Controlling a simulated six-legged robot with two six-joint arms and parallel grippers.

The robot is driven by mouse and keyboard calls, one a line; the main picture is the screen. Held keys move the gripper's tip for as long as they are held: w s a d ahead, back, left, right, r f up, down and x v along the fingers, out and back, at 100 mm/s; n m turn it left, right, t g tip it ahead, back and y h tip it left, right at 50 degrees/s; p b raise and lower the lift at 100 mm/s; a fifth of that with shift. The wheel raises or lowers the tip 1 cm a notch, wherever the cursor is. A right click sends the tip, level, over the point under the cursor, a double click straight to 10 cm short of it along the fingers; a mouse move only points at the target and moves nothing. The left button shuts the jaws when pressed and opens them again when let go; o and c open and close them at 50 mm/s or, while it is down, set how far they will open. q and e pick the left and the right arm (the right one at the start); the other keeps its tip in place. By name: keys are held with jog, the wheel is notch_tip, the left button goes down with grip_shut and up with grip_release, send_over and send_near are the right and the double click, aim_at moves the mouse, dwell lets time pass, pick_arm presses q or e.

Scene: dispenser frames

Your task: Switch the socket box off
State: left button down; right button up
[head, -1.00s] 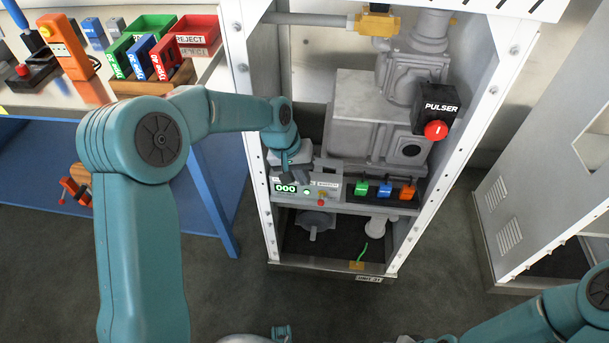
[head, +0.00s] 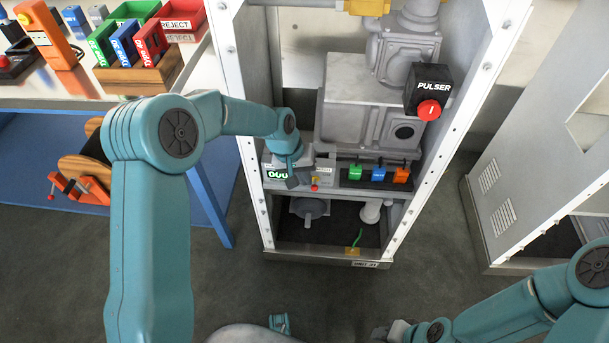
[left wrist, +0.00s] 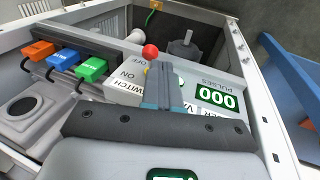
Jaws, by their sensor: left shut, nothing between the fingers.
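The socket box, a small pale box (head: 325,167), stands on the frame's shelf. In the left wrist view its label (left wrist: 124,87) reads SWITCH, ON and OFF. A red knob (left wrist: 150,51) stands out beside the OFF mark, with a yellow part below it; the red knob also shows in the head view (head: 314,188). I cannot tell the switch position. My left gripper (left wrist: 161,78) is shut and empty, over the gap between the switch label and the green 000 counter (left wrist: 216,96); in the head view (head: 291,180) it partly covers the counter. My right gripper (head: 397,331) is partly out of frame.
Green, blue and orange plugs (head: 378,173) sit right of the socket box. Grey machinery (head: 355,105) stands behind, with a black PULSER box (head: 427,87) above right. White frame posts (head: 249,150) bound the space at both sides. A table (head: 60,97) with bins stands left.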

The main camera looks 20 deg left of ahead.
pick_arm(q)
jog(key=s+f+t+b, duration=0.1)
jog(key=b, duration=0.3)
jog(key=s+f+t+b, duration=0.1)
jog(key=b, duration=0.4)
jog(key=f+t+y+b, duration=0.1)
jog(key=t+b, duration=0.1)
jog(key=b, duration=0.3)
jog(key=shift+s+d+f+m, duration=0.2)
jog(key=shift+s+d+m, duration=0.1)
jog(key=shift+s+d, duration=0.1)
jog(key=shift+r, duration=0.15)
jog(key=shift+r+p, duration=0.55)
jog(key=shift+r, duration=0.1)
